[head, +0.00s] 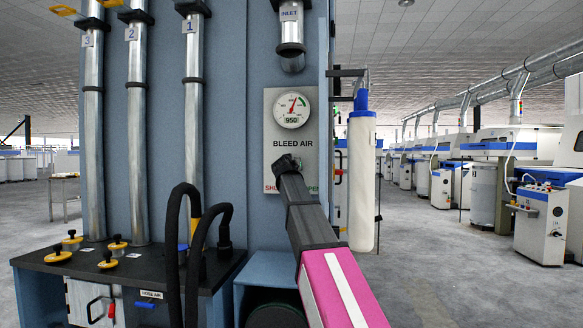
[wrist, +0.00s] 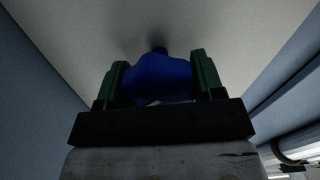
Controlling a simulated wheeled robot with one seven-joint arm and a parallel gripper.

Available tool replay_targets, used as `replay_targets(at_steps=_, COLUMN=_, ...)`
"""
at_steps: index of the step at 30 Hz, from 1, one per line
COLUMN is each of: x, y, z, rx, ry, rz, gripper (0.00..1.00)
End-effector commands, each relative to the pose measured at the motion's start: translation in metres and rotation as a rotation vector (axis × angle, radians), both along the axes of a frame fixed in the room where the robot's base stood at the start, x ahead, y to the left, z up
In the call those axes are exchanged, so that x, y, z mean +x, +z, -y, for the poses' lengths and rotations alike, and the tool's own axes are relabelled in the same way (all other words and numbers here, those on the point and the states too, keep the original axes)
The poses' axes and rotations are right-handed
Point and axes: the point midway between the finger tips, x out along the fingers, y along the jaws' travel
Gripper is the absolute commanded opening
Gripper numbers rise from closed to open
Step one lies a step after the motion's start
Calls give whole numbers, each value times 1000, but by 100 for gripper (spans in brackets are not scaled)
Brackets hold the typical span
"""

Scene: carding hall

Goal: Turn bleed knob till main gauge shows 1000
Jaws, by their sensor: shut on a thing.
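The main gauge (head: 292,107) is a round white dial on a grey plate, with a red needle and a readout of 950. The plate (head: 283,130) below it is lettered BLEED AIR. My gripper (head: 285,162) reaches the lower part of this plate and covers the knob in the head view. Red and green lettering shows partly at either side of my arm. In the wrist view the blue bleed knob (wrist: 158,80) sits between the two green fingers of my gripper (wrist: 160,82), which is shut on it.
A white cylinder with a blue top (head: 362,170) hangs just right of the plate. Open floor (head: 430,265) lies to the right.

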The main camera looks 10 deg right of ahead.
Motion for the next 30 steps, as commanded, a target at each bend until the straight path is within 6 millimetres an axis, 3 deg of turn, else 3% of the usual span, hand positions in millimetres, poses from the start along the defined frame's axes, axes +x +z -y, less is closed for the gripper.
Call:
replay_targets(at_steps=18, x=0, y=-1, z=-1, rx=-370, ry=-2, rz=-122, gripper=38)
replay_targets(at_steps=30, x=0, y=-1, z=-1, rx=-447, ry=-2, rz=-146, gripper=38)
